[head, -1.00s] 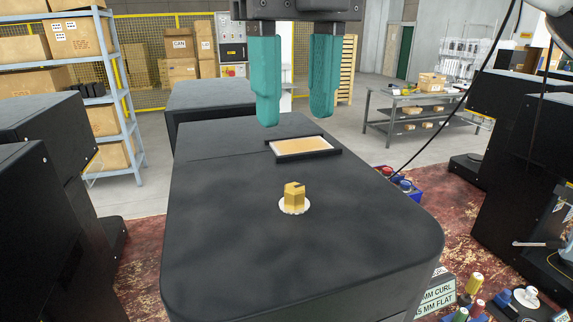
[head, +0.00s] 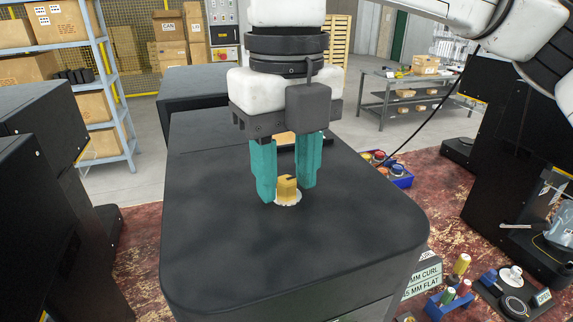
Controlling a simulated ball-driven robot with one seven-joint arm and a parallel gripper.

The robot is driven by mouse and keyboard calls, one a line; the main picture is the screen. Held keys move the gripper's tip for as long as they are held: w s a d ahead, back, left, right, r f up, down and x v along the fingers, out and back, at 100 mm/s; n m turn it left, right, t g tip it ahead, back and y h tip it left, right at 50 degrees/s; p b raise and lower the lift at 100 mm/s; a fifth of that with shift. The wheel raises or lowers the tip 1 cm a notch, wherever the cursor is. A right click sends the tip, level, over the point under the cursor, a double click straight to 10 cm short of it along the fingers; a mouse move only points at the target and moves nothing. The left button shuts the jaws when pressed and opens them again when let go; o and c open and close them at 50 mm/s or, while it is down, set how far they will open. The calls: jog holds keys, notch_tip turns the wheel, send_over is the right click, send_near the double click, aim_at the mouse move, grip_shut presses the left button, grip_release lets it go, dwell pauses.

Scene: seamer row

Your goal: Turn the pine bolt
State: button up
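The pine bolt (head: 287,188) is a yellow, upright block-like head on a white round base (head: 289,201), set in the top of the black machine housing (head: 280,250). A dark mark shows near its top. My gripper (head: 286,190) points down with its two teal fingers on either side of the bolt, the left finger close to it and the right one a little farther off. The fingers are open. I cannot tell whether either finger touches the bolt.
A tray with a light panel (head: 283,137) lies behind, mostly hidden by my gripper. Shelves with boxes (head: 75,60) stand at left, a grey worktable (head: 415,95) at back right. A sign (head: 420,278) and coloured tools (head: 460,265) are at lower right. The housing's front top is clear.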

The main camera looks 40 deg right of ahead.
grip_shut()
jog(key=shift+n, duration=0.3)
